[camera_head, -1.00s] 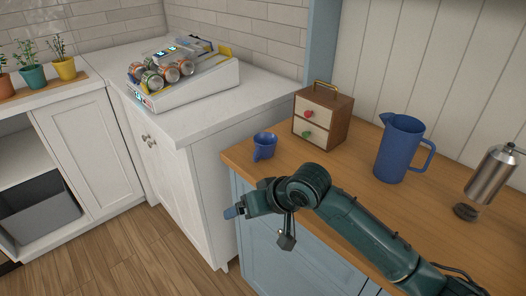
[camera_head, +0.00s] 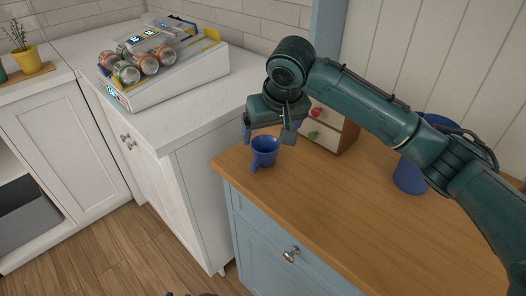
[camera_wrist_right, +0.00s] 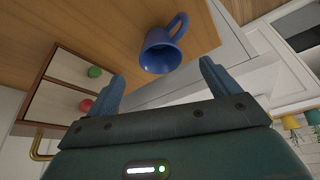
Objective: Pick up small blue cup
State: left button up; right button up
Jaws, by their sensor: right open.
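The small blue cup (camera_head: 265,151) stands upright near the left end of the wooden counter in the head view. Its handle points toward the front edge. My right gripper (camera_head: 268,136) is open, just above and behind the cup, with its fingers pointing down. In the right wrist view the cup (camera_wrist_right: 161,52) lies beyond the two spread fingers (camera_wrist_right: 163,85), roughly between them, with nothing held. I cannot tell from these views whether a finger touches the cup. My left gripper is not clearly visible.
A small wooden drawer box (camera_head: 346,136) stands close behind the gripper, partly hidden. A blue pitcher (camera_head: 409,178) is mostly behind my right arm. A white counter (camera_head: 180,120) with a rack of cans (camera_head: 165,80) is to the left. The front counter top is clear.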

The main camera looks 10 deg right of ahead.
aim_at(265, 149)
jog(key=x, duration=0.9)
jog(key=shift+w+f, duration=0.15)
jog(key=shift+c, duration=0.2)
jog(key=c, duration=1.1)
